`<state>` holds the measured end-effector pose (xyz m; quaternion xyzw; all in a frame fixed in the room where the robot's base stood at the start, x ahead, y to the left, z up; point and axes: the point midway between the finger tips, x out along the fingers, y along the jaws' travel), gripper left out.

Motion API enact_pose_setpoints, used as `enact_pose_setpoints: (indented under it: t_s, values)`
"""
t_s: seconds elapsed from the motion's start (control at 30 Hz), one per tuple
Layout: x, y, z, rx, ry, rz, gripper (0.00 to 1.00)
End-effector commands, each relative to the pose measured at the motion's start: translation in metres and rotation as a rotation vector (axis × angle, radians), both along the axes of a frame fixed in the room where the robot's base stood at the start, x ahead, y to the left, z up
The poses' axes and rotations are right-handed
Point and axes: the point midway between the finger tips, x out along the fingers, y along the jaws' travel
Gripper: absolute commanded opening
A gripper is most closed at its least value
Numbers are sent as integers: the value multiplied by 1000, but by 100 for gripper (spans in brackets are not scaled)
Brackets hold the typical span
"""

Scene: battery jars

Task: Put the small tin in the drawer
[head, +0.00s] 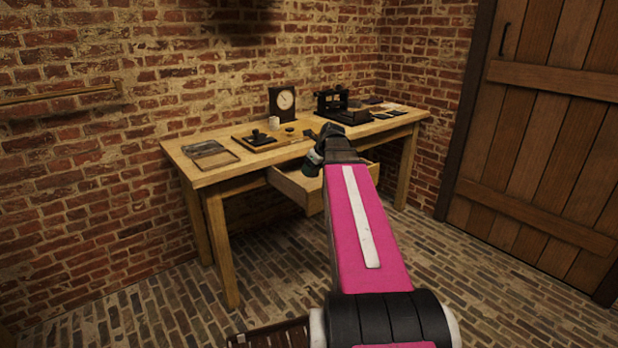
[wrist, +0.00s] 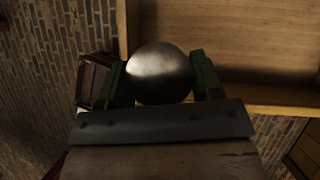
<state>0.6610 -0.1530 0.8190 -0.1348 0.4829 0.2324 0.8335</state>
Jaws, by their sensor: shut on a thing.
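The small tin (wrist: 160,73) shows in the wrist view as a round, grey metal lid between the green fingers of my gripper (wrist: 160,82). My gripper is shut on it. In the head view my gripper (head: 316,158) is in front of the table, over or beside the pulled-out drawer (head: 296,191); my arm hides the drawer's right part. In the wrist view the drawer (wrist: 285,97) fills the upper right, its visible floor bare. The tin overlaps the drawer's near left corner in the picture; I cannot tell its height above it. The tin is not clear in the head view.
The wooden table (head: 222,172) stands against the brick wall. On it are a flat tray (head: 209,155), a telegraph key on a board (head: 258,138), a white cup (head: 274,123), a clock (head: 283,103) and a black machine (head: 335,103). The brick floor in front is mostly clear.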

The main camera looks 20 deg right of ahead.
Motion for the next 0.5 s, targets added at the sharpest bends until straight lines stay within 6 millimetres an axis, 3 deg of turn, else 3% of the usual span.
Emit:
enact_pose_setpoints:
  t_s: [0.23,0.5]
  values:
    - [16,-11,-10,-1,1,0,32]
    - [56,-44,-41,1,3,-1,32]
